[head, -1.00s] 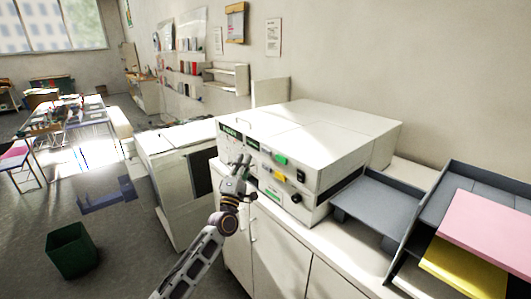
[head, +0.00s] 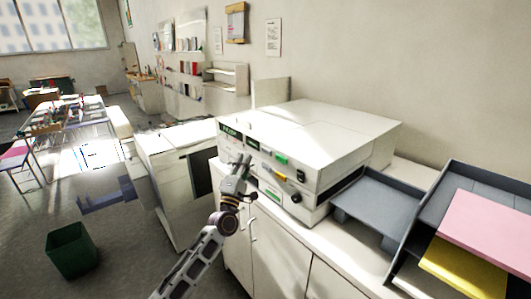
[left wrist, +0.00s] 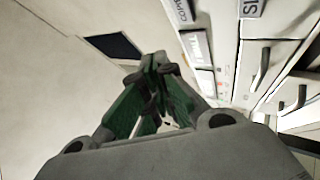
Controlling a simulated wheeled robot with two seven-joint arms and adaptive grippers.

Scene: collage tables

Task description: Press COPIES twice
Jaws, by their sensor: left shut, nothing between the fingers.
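The white copier (head: 325,140) stands on the cabinet, its control panel facing left and front. The panel carries a green button (head: 281,160), a yellow control (head: 281,176) and a black knob (head: 296,197). My left gripper (head: 244,160) is shut and empty, in front of the panel's left part, and hides some of it. I cannot tell whether its tips touch the panel. In the left wrist view, a label that seems to read COPIES (left wrist: 182,11) is at the top, above and right of the shut fingertips (left wrist: 157,64). The COPIES button itself is not clear. My right gripper is out of view.
Grey paper trays (head: 380,208) with pink sheets (head: 490,235) and yellow sheets (head: 462,268) lie right of the copier. A lower white unit (head: 165,175) stands to its left. A green bin (head: 72,250) is on the floor.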

